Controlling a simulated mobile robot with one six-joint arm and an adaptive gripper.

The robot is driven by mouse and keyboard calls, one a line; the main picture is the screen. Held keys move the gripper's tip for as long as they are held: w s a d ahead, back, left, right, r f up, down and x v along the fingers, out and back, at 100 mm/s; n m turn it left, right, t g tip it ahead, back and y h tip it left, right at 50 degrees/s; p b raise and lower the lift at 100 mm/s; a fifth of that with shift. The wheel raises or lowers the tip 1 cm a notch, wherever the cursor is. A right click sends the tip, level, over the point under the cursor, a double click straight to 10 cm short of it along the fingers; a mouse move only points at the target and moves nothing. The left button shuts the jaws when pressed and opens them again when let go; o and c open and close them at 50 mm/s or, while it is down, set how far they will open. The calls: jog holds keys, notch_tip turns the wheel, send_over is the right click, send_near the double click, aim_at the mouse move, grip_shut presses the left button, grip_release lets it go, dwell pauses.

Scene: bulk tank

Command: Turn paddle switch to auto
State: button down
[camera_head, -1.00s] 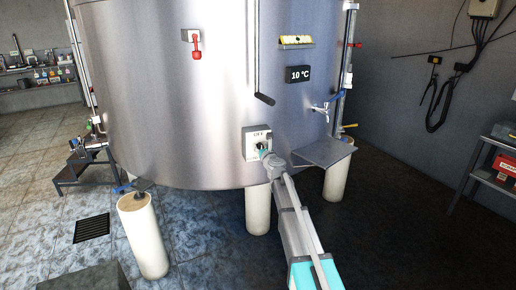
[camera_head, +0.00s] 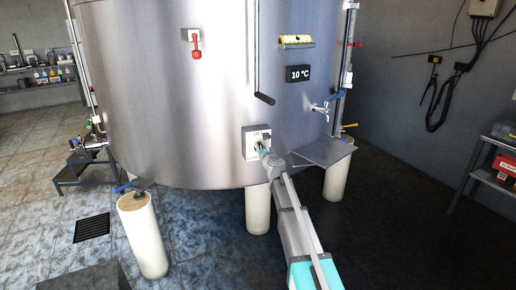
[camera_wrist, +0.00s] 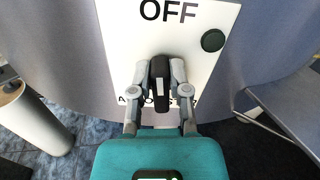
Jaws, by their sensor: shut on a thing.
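The paddle switch (camera_wrist: 160,80) is a black knob with a white mark, on a white plate (camera_wrist: 120,25) on the tank's front. In the wrist view "OFF" is printed at the top of the plate, and lettering at the bottom is mostly hidden by my fingers. The white mark is on the paddle's lower part in that view. My gripper (camera_wrist: 159,92) is shut on the paddle, one grey finger on each side. In the head view my gripper (camera_head: 265,154) covers part of the switch plate (camera_head: 250,143).
A round dark green button or lamp (camera_wrist: 213,40) is on the plate, close to the right finger. The steel tank (camera_head: 170,110) curves around the plate. A steel shelf (camera_head: 325,151) juts out to the right of my gripper. A white leg (camera_head: 257,212) stands below.

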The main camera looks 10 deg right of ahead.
aim_at(254, 149)
jog(key=n, duration=0.4)
jog(key=a+f+n+b, duration=0.1)
jog(key=n, duration=0.4)
jog(key=a+f+n+b, duration=0.1)
jog(key=n, duration=0.4)
jog(key=shift+s, duration=0.2)
jog(key=n, duration=0.4)
jog(key=shift+f+b, duration=0.3)
jog(key=shift+n, duration=0.3)
jog(key=c, duration=0.6)
grip_release()
